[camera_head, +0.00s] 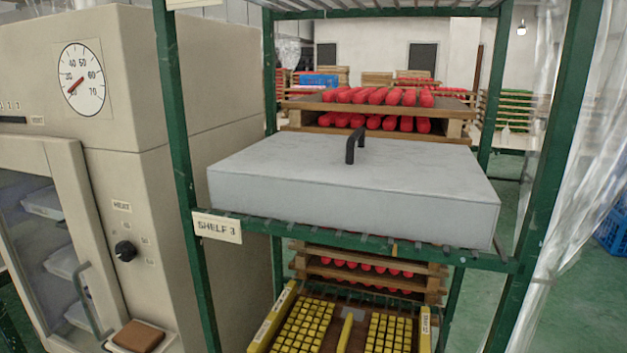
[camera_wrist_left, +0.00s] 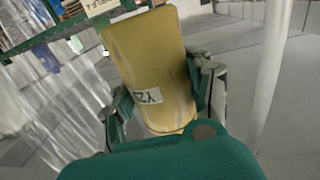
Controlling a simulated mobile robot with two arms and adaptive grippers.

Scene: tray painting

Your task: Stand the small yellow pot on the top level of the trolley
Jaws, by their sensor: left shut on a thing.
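The small yellow pot (camera_wrist_left: 148,55) shows in the left wrist view, with a white label whose letters look like "YZ". My left gripper (camera_wrist_left: 160,92) is shut on it, one finger on each side of the pot. The pot leans slightly in this picture, and its contents cannot be seen. Neither gripper nor the pot shows in the head view. I cannot make out a trolley for certain in either view. My right gripper is not in view.
A green rack labelled "SHELF 3" (camera_head: 217,226) holds a large grey lidded box (camera_head: 300,160) with a black handle. A beige oven-like cabinet (camera_head: 190,90) stands at left. Trays of yellow blocks (camera_head: 303,330) lie below. A clear plastic curtain (camera_head: 575,170) hangs at right.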

